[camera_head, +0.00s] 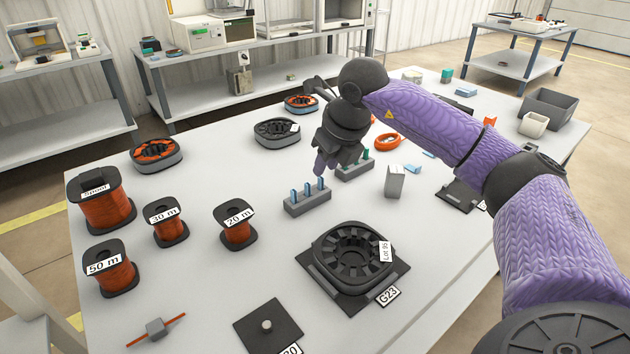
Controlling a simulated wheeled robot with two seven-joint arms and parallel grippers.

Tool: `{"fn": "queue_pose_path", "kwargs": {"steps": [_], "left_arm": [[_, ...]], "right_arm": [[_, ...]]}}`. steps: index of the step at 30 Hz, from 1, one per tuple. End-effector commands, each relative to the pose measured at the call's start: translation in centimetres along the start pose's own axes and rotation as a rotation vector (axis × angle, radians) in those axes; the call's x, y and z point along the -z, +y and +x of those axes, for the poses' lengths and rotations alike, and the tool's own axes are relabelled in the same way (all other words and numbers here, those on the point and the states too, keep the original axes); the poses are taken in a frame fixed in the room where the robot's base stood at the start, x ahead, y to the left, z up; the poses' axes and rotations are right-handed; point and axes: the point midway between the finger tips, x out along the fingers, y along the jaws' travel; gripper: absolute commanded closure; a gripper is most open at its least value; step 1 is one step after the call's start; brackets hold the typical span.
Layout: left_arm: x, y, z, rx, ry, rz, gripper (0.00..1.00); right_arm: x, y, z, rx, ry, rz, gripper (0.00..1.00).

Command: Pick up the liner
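Several thin blue upright pieces, which may be the liners, stand in a small grey rack (307,203) near the middle of the table. A second grey rack (355,171) behind it to the right holds green pieces (366,154). My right gripper (322,168) points down just above and behind the blue pieces, and its arm reaches in from the right. Its fingers are small and partly hidden by the dark wrist, so I cannot tell whether they are open or touch a piece. My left gripper is out of view.
Copper wire spools (106,203) stand at the left. A black slotted ring (352,256) sits on a plate labelled G23 in front of the rack. More rings (278,132) lie behind. A grey block (394,181) stands at right.

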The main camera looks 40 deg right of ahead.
Motion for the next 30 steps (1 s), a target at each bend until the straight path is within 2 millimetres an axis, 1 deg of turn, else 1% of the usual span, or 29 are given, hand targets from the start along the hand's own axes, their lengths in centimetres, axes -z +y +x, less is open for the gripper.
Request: {"fn": "queue_pose_path", "kwargs": {"steps": [1, 4, 6, 7, 12, 13, 14, 15, 17, 27, 29, 30], "left_arm": [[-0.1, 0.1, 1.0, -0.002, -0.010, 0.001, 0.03], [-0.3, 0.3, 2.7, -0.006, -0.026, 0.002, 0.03], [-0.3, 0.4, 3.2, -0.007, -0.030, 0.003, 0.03], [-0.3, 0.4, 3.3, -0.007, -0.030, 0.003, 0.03], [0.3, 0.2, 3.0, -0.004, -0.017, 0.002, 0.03], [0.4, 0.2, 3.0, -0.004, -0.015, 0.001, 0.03], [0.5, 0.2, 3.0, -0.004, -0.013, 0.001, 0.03], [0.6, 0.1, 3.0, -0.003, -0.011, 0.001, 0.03], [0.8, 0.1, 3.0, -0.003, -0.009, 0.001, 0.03], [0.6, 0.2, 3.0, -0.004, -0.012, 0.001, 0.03], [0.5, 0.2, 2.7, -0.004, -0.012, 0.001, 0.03], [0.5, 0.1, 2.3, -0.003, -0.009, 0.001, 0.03]], "right_arm": [[0.2, -0.1, 1.3, 0.000, 0.004, 0.001, 0.71], [0.4, -0.2, 3.7, -0.001, 0.007, 0.000, 0.71], [0.3, -0.2, 4.7, -0.001, 0.006, 0.001, 0.71], [0.2, -0.2, 4.9, 0.000, 0.004, 0.001, 0.71], [0.0, -0.3, 4.4, 0.000, -0.002, 0.000, 0.71], [0.0, -0.3, 4.4, 0.000, -0.002, 0.000, 0.73], [0.0, -0.3, 4.4, 0.000, -0.002, 0.000, 0.79], [0.0, -0.3, 4.4, 0.000, -0.002, 0.000, 0.88], [0.0, -0.3, 4.4, 0.000, -0.002, 0.000, 1.00], [0.0, -0.3, 4.4, 0.000, -0.001, 0.000, 1.00], [-0.1, -0.3, 4.0, -0.001, -0.003, 0.000, 1.00], [-0.4, -0.3, 3.4, -0.001, -0.005, 0.001, 1.00]]}}
